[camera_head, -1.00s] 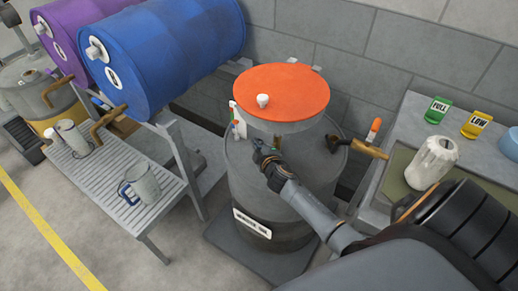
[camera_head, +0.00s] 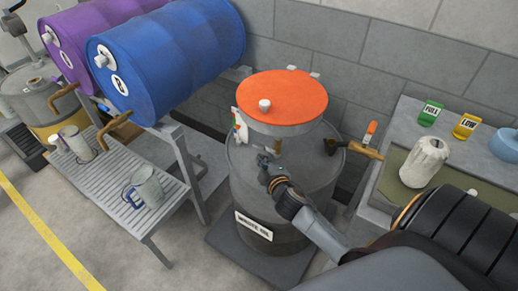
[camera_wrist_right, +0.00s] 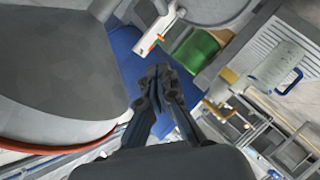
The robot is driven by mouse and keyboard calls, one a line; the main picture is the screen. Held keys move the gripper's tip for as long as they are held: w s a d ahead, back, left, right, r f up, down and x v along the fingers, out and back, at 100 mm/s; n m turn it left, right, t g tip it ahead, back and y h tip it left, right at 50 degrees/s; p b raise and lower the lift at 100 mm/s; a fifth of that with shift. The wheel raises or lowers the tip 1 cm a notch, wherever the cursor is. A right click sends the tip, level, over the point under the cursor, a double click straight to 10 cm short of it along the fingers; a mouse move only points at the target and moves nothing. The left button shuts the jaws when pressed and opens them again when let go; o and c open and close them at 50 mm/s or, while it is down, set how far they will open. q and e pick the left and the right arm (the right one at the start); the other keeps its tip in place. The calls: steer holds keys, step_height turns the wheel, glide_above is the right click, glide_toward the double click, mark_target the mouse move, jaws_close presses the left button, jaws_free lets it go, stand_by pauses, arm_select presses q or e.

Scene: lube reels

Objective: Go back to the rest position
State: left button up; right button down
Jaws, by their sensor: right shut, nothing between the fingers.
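My right gripper (camera_head: 264,160) is in front of the grey waste oil drum (camera_head: 247,190), below its orange round lid (camera_head: 290,95). I cannot tell its exact gap from the drum. In the right wrist view the right gripper's fingertips (camera_wrist_right: 162,86) are together with nothing between them. My right forearm comes in from the lower right and hides part of the drum. My left gripper is not in view.
A blue drum (camera_head: 180,55) and a purple drum (camera_head: 70,45) lie at the left, above a slatted stand (camera_head: 110,190) with a jug (camera_head: 147,186). A bench at right holds a white container (camera_head: 425,162) and FULL (camera_head: 430,113) and LOW (camera_head: 466,126) tags. The floor at lower left is clear.

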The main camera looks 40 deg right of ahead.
steer(key=shift+s, duration=0.15)
steer(key=s+a+m+g+y, duration=0.2)
steer(key=s+a+m+g, duration=0.4)
steer(key=s, duration=0.6)
steer(key=s+a+m+g+y, duration=0.15)
steer(key=s+a+g, duration=0.25)
steer(key=s+a, duration=0.65)
steer(key=s+d+f+g, duration=0.1)
steer(key=s+f, duration=0.1)
steer(key=f, duration=1.2)
steer(key=s+d+f+g, duration=0.1)
steer(key=s+f, duration=0.2)
steer(key=f, duration=1)
steer(key=s+d+f, duration=0.3)
steer(key=s+f, duration=1.2)
steer(key=s, duration=0.1)
steer(key=shift+d+f+n+g, duration=0.15)
steer(key=shift+f+n+g, duration=0.25)
steer(key=shift+n, duration=0.05)
steer(key=shift+y, duration=0.25)
